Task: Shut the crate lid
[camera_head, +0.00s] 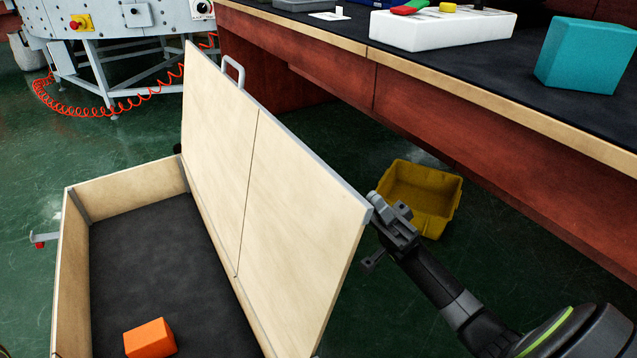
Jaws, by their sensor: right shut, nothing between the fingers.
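The crate (125,194) is a pale wooden box with a dark floor at the lower left. Its lid (222,160) is a pale wooden panel with a grey edge, standing open and steeply raised along the crate's right side. A grey handle (235,72) sits on the lid's far upper edge. My right gripper (376,214) is shut and empty at the lid's near upper corner, on its outer right side. It looks close to or against the edge; I cannot tell if it touches. My left gripper is not in view.
An orange block (149,338) lies in the crate. A yellow bin (420,194) is on the green floor behind my right gripper. A bench (470,92) with a teal block (588,54) and a white box (442,30) runs along the upper right. Conveyor machinery (110,30) stands at the upper left.

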